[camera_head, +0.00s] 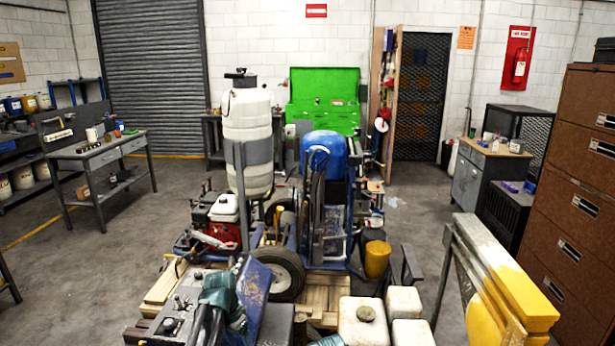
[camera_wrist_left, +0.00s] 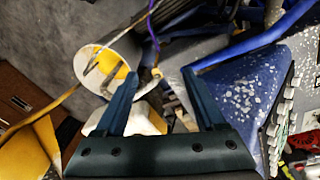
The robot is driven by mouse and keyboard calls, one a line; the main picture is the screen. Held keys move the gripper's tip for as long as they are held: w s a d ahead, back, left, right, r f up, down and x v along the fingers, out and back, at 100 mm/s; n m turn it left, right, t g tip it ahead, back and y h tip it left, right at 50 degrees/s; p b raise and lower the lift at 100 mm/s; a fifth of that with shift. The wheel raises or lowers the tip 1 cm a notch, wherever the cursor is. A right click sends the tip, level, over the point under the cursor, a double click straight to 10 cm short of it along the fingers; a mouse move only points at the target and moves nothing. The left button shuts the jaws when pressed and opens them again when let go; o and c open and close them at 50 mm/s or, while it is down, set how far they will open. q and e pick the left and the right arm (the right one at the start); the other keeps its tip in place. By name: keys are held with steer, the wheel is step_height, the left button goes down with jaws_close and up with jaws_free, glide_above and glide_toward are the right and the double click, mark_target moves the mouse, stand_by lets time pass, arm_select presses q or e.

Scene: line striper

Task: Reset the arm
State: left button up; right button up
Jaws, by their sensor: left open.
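My left gripper (camera_wrist_left: 160,74) is open in the left wrist view, with its two dark teal fingers spread apart. No object is clearly held between them; thin rods, a purple cord and a white cylinder end with yellow inside (camera_wrist_left: 108,64) show behind the fingertips. A speckled blue panel (camera_wrist_left: 245,95) is just right of the right finger. In the head view a teal part of my left arm (camera_head: 222,290) is at the bottom, in front of the line striper, beside the blue panel (camera_head: 253,290). The fingertips cannot be made out there. My right gripper is not clearly seen.
The line striper with its white tank (camera_head: 247,130), red engine (camera_head: 222,232) and black wheel (camera_head: 285,274) stands close ahead. White jugs (camera_head: 363,323) and a yellow bucket (camera_head: 377,258) are to its right. A brown cabinet (camera_head: 575,190) is far right. Floor at left is open.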

arm_select(q)
steer(key=s+d+n+y, duration=0.1)
steer(key=s+d, duration=0.5)
steer(key=s, duration=0.4)
steer(key=s+d+n+y, duration=0.1)
steer(key=s+d, duration=0.5)
steer(key=s, duration=0.4)
steer(key=shift+d+y, duration=0.3)
